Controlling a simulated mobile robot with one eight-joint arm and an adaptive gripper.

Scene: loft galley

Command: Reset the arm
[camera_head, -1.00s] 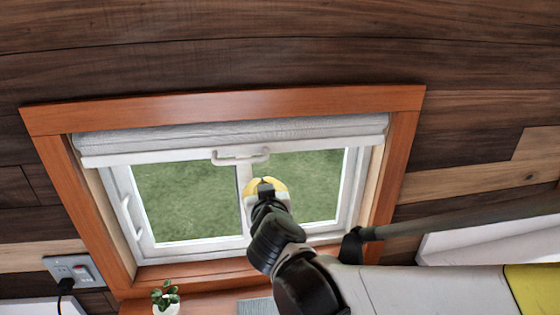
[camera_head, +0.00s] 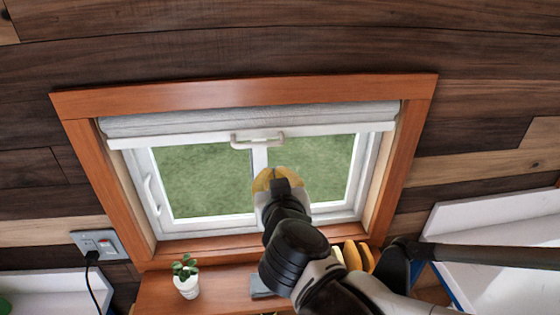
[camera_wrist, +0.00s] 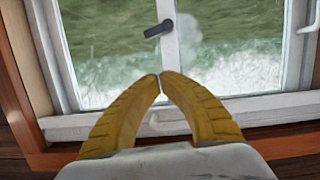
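My gripper (camera_head: 268,177) is in front of the middle of the window in the head view, just below the white pull handle (camera_head: 257,140) of the rolled-up blind (camera_head: 240,119). In the wrist view my gripper (camera_wrist: 160,78) has its two yellow fingers curved together so that the tips meet, or nearly meet, with nothing visible between them. The white window frame (camera_wrist: 250,105) and its dark latch (camera_wrist: 160,29) are beyond the fingertips, apart from them as far as I can tell.
A potted plant (camera_head: 186,281) stands on the wooden ledge (camera_head: 222,284) below the window. An outlet (camera_head: 100,245) with a plugged-in black cord is on the wall at left. White shelves stand at lower left and right (camera_head: 490,245). The dark plank wall surrounds the orange-brown frame (camera_head: 250,89).

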